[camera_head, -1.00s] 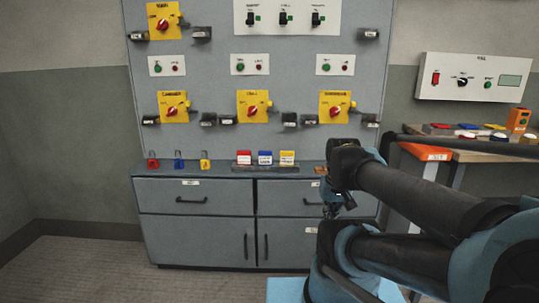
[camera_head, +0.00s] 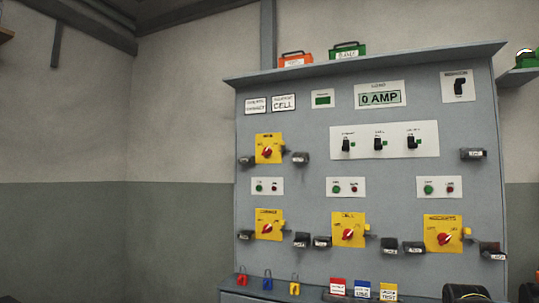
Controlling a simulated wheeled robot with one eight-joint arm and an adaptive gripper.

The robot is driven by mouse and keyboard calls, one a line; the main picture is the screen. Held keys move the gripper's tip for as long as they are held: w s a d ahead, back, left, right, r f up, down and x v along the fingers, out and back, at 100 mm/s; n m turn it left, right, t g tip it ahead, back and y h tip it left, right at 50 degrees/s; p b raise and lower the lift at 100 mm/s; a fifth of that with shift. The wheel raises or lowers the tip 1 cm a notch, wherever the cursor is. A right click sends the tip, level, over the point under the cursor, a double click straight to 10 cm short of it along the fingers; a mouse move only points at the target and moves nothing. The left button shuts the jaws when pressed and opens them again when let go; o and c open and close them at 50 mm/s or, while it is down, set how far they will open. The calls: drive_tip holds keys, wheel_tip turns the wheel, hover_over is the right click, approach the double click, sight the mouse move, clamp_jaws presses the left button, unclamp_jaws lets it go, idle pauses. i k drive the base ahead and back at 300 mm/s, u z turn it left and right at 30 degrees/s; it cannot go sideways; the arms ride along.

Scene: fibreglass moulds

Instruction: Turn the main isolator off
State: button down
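The main isolator (camera_head: 268,149) is a yellow plate with a red rotary knob, at the upper left of the grey panel. Its label is small but seems to read MAIN. The red knob looks slanted; I cannot tell for sure which position it points to. Dark tags hang on both sides of it. My gripper is out of view; only dark parts of my arm show at the bottom right edge, well below and right of the isolator.
Three more yellow isolators sit lower: a left one (camera_head: 269,224), CELL (camera_head: 348,229) and a right one (camera_head: 443,233). A meter (camera_head: 380,98) reads 0 AMP. Three padlocks (camera_head: 267,281) and coloured tags (camera_head: 362,289) stand on the ledge. Space before the panel's left looks clear.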

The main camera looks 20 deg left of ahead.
sight(267, 150)
drive_tip(key=u, duration=0.8)
drive_tip(key=i, duration=0.35)
drive_tip(key=u, duration=0.9)
